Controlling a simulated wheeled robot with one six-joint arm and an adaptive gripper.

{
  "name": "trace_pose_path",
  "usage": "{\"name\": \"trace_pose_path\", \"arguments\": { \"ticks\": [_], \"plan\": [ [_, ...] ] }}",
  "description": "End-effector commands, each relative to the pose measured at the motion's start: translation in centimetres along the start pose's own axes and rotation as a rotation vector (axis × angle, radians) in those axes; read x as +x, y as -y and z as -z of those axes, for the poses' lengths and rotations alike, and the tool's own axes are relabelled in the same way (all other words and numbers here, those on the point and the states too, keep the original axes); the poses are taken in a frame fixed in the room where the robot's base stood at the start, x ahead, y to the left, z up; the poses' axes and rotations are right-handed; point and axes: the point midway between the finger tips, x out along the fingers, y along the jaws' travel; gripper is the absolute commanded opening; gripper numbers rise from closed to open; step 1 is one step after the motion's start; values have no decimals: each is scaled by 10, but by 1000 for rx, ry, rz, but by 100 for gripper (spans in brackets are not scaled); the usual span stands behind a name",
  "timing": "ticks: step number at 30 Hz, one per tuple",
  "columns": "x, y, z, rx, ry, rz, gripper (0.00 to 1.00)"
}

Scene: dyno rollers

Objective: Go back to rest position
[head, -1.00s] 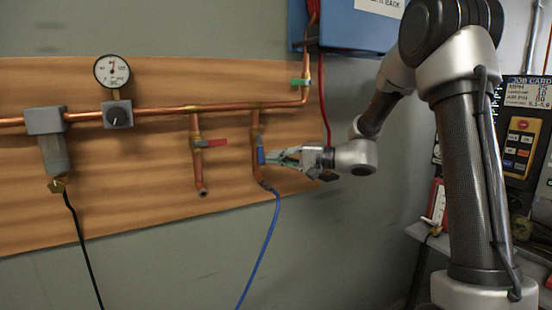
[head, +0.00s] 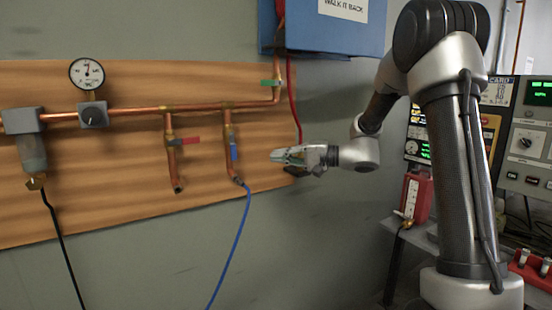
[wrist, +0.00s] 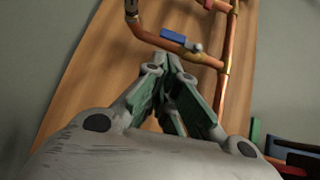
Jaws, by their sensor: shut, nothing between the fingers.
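My gripper (head: 274,155) is held out to the left from my arm, in front of the right end of the wooden board. In the head view it stands a little right of the blue-handled valve (head: 233,153), with a gap between them. In the wrist view my gripper (wrist: 172,60) has its fingertips together and holds nothing. The blue valve handle (wrist: 172,36) shows just beyond the fingertips there. It lies along its pipe in the head view.
Copper pipes (head: 140,110) run across the wooden board (head: 100,203) with a gauge (head: 86,74) and a red-handled valve (head: 190,141). A blue hose (head: 237,235) hangs below. A blue box (head: 345,42) is above. Control panels (head: 525,150) stand at right. Grey wall below is clear.

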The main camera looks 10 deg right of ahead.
Motion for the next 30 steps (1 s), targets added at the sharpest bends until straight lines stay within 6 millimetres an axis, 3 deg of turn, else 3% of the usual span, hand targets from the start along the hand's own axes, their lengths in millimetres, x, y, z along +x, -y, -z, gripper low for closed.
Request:
{"name": "trace_pose_path", "arguments": {
  "ticks": [3, 8, 12, 15, 19, 24, 27, 30],
  "plan": [
    [-1, -6, 1, 69, -3, -25, 0],
    [-26, -68, -35, 219, 74, -248, 0],
    [-79, -106, -95, 274, 161, -537, 0],
    [-129, -116, -137, 235, 206, -764, 0],
    [-196, -114, -176, 109, 225, -1030, 0],
    [-270, -96, -204, -144, 196, -1291, 0],
    [-299, -82, -215, -305, 172, -1382, 0],
    [-315, -68, -225, -437, 149, -1420, 0]
  ]
}}
